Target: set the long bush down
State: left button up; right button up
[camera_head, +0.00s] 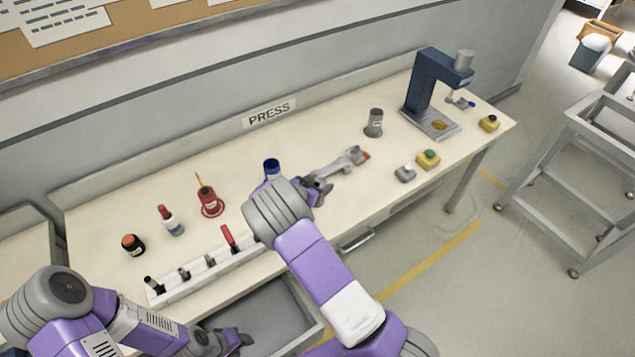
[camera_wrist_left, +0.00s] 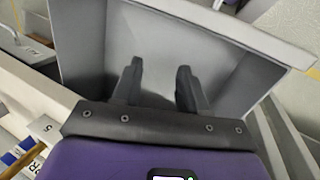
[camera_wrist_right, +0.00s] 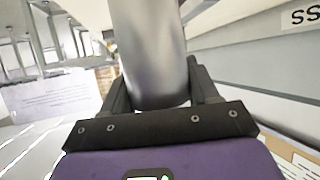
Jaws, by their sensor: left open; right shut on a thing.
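The long bush (camera_wrist_right: 150,50) is a smooth silver-grey cylinder, held between the fingers of my right gripper (camera_wrist_right: 160,95) in the right wrist view. Its top runs out of that view. In the head view my right gripper (camera_head: 318,187) is over the middle of the table, and I cannot make out the bush clearly there. My left gripper (camera_head: 238,342) is low at the front, by the open drawer. In the left wrist view its fingers (camera_wrist_left: 160,80) are apart and empty above the drawer.
A white rack (camera_head: 160,293) holds several small parts at the table's front left. A blue press (camera_head: 420,85), a grey cylinder (camera_head: 374,122) and a grey metal part (camera_head: 340,165) are to the right.

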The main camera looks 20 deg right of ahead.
notch_tip(320, 180, down, 2)
jog(key=shift+s+f, duration=0.1)
jog(key=shift+s, duration=0.05)
jog(key=shift+f, duration=1.95)
jog(key=shift+f+b, duration=0.1)
jog(key=shift+b, duration=0.3)
jog(key=o, duration=1.2)
jog(key=p+v, duration=0.1)
jog(key=v, duration=1.1)
